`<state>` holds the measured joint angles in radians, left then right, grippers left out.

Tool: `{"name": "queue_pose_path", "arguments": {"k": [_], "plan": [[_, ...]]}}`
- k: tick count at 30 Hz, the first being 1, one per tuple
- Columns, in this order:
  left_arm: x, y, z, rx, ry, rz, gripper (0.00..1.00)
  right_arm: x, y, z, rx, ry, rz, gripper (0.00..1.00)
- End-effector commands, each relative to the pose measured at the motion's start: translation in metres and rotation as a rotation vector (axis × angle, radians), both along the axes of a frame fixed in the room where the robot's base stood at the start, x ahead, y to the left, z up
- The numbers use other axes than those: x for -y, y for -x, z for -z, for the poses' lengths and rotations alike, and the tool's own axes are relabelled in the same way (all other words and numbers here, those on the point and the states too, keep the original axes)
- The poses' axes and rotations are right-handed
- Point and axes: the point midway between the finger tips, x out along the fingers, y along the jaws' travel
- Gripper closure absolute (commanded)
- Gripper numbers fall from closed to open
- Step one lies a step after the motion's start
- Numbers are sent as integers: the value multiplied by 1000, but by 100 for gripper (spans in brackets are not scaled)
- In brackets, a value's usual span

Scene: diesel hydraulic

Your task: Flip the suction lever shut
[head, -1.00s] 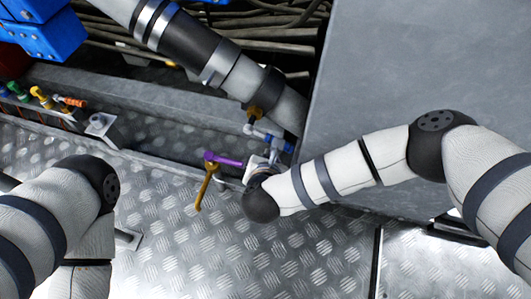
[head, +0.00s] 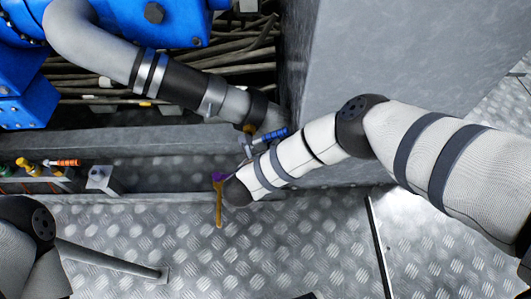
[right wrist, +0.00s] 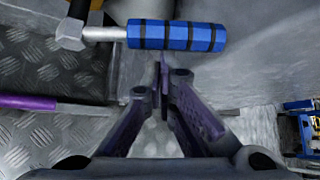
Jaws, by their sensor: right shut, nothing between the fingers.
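A lever with a blue, black-ringed handle (head: 272,135) sits below the end of the grey hose in the head view. The same blue handle (right wrist: 178,36) lies across the top of the right wrist view, on a metal stem. My right gripper (right wrist: 162,85) is shut and empty, its tips just below the blue handle; I see no grip on it. A purple bar (right wrist: 28,102) lies to the left in that view. In the head view my right wrist hides the gripper and part of the purple bar (head: 221,176). I cannot tell which lever is the suction one. My left gripper is out of view.
A yellow handle (head: 218,205) hangs beside my right wrist. A grey hose (head: 115,52) and a tall grey panel (head: 345,50) bound the space. Small yellow and orange valves (head: 62,163) stand at left. The treadplate floor (head: 290,250) is mostly clear.

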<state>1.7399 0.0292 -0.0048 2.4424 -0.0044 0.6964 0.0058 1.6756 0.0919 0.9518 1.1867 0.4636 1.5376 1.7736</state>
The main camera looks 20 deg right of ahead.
Motion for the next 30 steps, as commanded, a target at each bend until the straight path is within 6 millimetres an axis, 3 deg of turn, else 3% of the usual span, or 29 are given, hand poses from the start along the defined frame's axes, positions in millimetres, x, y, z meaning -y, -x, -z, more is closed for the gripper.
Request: {"name": "queue_pose_path", "arguments": {"k": [12, 30], "plan": [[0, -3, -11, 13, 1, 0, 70, -8, -5, -23, -11, 51, -1, 100], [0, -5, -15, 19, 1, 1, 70, -15, -7, -29, -12, 50, -1, 100]]}}
